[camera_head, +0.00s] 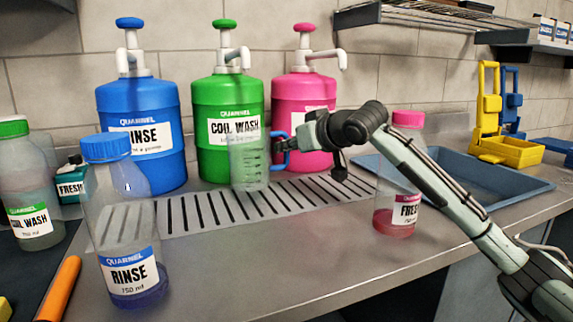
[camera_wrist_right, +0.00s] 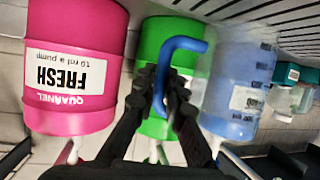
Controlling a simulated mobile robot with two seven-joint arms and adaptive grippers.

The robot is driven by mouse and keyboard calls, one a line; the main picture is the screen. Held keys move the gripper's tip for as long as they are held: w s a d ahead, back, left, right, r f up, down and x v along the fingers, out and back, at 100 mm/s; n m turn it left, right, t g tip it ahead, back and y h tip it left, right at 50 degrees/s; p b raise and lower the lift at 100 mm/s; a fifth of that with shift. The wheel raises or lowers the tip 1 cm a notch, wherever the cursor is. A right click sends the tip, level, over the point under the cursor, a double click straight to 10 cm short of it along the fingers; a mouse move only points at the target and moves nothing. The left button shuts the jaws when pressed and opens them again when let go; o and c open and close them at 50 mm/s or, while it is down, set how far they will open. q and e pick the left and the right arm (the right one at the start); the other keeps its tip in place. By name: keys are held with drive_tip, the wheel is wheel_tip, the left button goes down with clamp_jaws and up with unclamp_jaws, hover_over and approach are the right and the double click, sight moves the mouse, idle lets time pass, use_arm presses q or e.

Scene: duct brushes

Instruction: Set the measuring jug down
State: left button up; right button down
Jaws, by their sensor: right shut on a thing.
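The measuring jug (camera_head: 249,165) is clear, with dark graduation marks and a blue handle (camera_head: 277,142). It looks upright, in front of the green coil wash container (camera_head: 228,105). Its base shows over the back of the slotted drain grate (camera_head: 215,212); I cannot tell whether it touches. My right gripper (camera_head: 289,145) is shut on the handle from the right. In the right wrist view the blue handle (camera_wrist_right: 180,45) stands between the dark fingers (camera_wrist_right: 165,98). My left gripper is out of view.
Blue rinse (camera_head: 142,165) and pink (camera_head: 303,98) pump containers stand behind. A clear rinse bottle (camera_head: 122,225) stands front left, a pink-capped bottle (camera_head: 398,190) beside my right arm. A blue tray (camera_head: 500,185) lies at right. The front counter middle (camera_head: 270,260) is clear.

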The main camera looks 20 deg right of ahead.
sight(288, 163)
wheel_tip(288, 163, down, 3)
drive_tip(key=shift+f, duration=0.6)
drive_tip(key=c, duration=1.6)
unclamp_jaws()
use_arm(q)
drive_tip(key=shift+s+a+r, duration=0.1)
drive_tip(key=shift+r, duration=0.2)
